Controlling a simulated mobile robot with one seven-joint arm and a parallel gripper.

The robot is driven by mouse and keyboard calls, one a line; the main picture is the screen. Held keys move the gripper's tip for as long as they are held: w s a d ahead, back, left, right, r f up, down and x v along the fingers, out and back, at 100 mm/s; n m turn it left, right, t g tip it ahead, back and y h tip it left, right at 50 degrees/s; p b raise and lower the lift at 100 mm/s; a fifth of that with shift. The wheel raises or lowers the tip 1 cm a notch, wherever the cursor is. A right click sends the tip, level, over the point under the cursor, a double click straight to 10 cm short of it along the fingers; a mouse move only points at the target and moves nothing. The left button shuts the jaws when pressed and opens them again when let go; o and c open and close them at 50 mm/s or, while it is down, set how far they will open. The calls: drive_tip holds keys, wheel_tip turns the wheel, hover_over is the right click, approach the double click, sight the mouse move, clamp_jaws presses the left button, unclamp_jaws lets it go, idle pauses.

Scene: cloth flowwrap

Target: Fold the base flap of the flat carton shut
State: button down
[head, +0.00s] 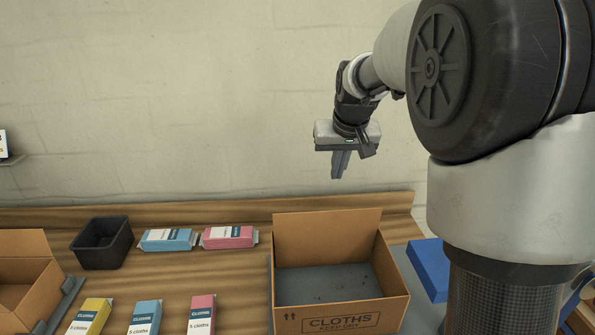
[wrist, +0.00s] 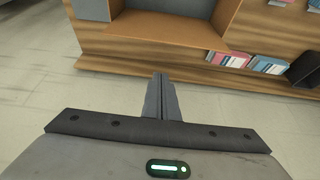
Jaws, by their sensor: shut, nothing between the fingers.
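The brown carton (head: 340,318), printed CLOTHS KEEP DRY, stands open-topped at the front centre in the head view. Its back panel (head: 325,237) rises upright above the other walls. A dark grey surface shows inside it; I cannot tell a base flap apart there. The carton also shows at the top of the wrist view (wrist: 170,30), partly cut off. My gripper (head: 340,176) is shut and empty, pointing down, well above and behind the carton's back panel. Its closed fingers show in the wrist view (wrist: 161,78), apart from the carton.
Blue (head: 167,240) and pink (head: 229,237) cloth packs lie left of the carton, beside a black bin (head: 102,243). Yellow (head: 90,316), blue (head: 145,318) and pink (head: 201,315) packs lie nearer. Another carton (head: 38,290) is at far left. A blue object (head: 428,266) is at right.

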drive_tip(key=w+f, duration=0.2)
approach(331, 214)
drive_tip(key=w+f, duration=0.4)
drive_tip(key=f, duration=0.1)
drive_tip(key=shift+w+d+f, duration=0.1)
drive_tip(key=shift+w+f, duration=0.05)
drive_tip(key=shift+w, duration=0.2)
drive_tip(key=shift+f+b, duration=0.1)
drive_tip(key=shift+b, duration=0.35)
